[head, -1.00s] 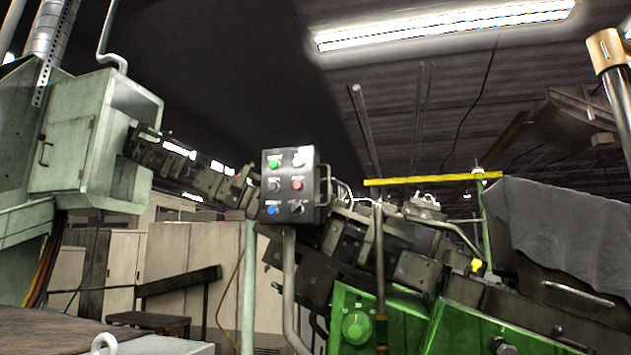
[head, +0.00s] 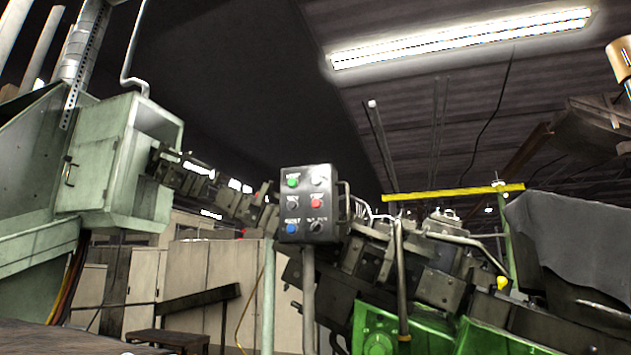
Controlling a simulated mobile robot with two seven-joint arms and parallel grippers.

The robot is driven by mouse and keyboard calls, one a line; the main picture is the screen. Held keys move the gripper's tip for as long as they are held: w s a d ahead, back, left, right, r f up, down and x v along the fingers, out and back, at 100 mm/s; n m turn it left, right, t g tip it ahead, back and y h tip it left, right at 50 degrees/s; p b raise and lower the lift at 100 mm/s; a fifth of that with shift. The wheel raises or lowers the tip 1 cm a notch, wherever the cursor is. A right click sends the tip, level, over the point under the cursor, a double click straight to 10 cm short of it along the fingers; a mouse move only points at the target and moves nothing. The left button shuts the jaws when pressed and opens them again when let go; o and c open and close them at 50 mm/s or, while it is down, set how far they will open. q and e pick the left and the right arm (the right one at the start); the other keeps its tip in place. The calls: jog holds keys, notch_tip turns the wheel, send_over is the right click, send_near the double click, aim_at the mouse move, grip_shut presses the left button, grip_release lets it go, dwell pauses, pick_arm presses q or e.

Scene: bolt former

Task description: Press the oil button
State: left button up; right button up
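A dark control box (head: 307,237) stands on a grey post near the middle of the head view. Its face carries a green button (head: 293,181) at upper left, a white button (head: 319,176) at upper right and a red button (head: 316,201) at middle right. The small labels are too blurred to tell which one is oil. Neither of my grippers is in view.
A pale green machine cabinet (head: 95,160) stands at the left. Green machinery (head: 395,335) and dark metal parts fill the area right of the box. A yellow bar (head: 450,193) crosses behind. A dark bench (head: 165,338) is low at left. The box's front face is unobstructed.

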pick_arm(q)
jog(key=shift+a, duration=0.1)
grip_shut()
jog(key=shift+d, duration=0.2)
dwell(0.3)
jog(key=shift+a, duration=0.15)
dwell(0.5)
